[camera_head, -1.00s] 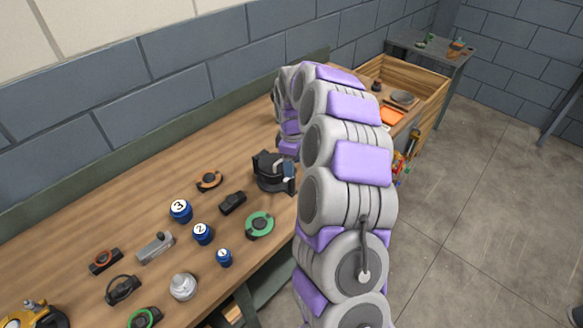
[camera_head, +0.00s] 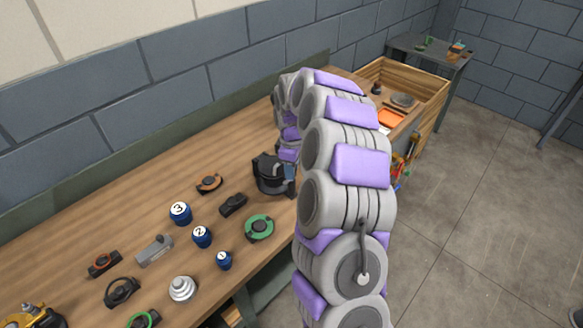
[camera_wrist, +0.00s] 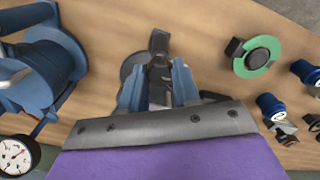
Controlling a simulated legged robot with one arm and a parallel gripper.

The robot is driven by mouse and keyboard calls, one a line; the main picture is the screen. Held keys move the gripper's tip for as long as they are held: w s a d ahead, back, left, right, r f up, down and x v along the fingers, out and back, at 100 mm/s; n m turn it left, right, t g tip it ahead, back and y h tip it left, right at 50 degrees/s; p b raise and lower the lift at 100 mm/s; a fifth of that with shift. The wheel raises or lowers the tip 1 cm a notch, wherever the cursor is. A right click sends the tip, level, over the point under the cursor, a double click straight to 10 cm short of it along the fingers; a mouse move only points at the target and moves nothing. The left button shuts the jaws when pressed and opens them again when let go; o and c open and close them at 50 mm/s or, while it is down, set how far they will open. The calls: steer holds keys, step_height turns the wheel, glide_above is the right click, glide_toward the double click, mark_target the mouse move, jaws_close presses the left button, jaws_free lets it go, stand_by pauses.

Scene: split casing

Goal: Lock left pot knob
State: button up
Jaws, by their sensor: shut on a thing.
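A dark round fixture (camera_head: 268,177) stands on the workbench in the head view, just left of the end of my arm. In the wrist view, a narrow dark knob (camera_wrist: 159,46) rises between the two blue fingers of my gripper (camera_wrist: 158,68), which is shut on it. A grey disc (camera_wrist: 130,66) shows behind the left finger. I cannot tell from the markings which pot knob this is. My gripper is mostly hidden behind my arm in the head view, and the knob's base is hidden by the fingers in the wrist view.
A blue casing (camera_wrist: 42,75) and a white gauge (camera_wrist: 14,156) lie left of the gripper in the wrist view. A green ring part (camera_head: 259,227) and blue numbered weights (camera_head: 202,236) stand nearby on the workbench (camera_head: 130,215). A wooden crate (camera_head: 430,90) stands behind.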

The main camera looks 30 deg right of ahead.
steer(key=shift+c, duration=0.4)
steer(key=shift+d+m+p, duration=0.1)
steer(key=shift+m+p, duration=0.25)
steer(key=shift+m, duration=0.05)
steer(key=shift+r+m+p, duration=0.15)
steer(key=shift+m+p, duration=0.7)
steer(key=shift+m, duration=0.05)
steer(key=m+p, duration=0.1)
steer(key=m, duration=0.1)
steer(key=shift+m+p, duration=0.35)
steer(key=shift+m, duration=0.05)
steer(key=m+p, duration=0.2)
steer(key=m, duration=0.1)
steer(key=shift+m, duration=0.4)
steer(key=m+p, duration=0.2)
steer(key=m, duration=0.2)
steer(key=shift+m+p, duration=0.75)
steer(key=shift+m, duration=1.65)
steer(key=shift+f, duration=0.2)
